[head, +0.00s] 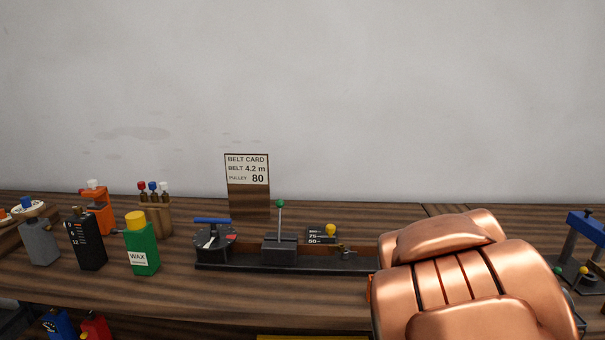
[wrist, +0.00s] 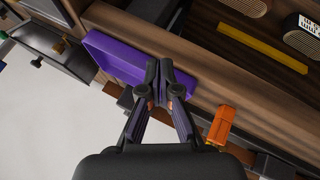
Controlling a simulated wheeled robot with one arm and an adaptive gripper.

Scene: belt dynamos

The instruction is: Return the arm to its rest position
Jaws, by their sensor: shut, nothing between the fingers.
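My gripper (wrist: 160,70) shows in the wrist view with its two black fingers brought together and nothing visible between them. Its tips appear in front of a purple block or tray (wrist: 112,58) by a wooden edge; I cannot tell whether they touch it. In the head view my copper-coloured arm fills the lower right and hides part of the bench there. The gripper itself does not show in the head view.
The bench holds a black rail fixture (head: 290,264) with a green-knobbed lever, a belt card (head: 247,170), a green wax bottle (head: 141,249) and a blue-topped stand (head: 588,225). An orange object (wrist: 221,125) is close right of the fingers. The wall above is clear.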

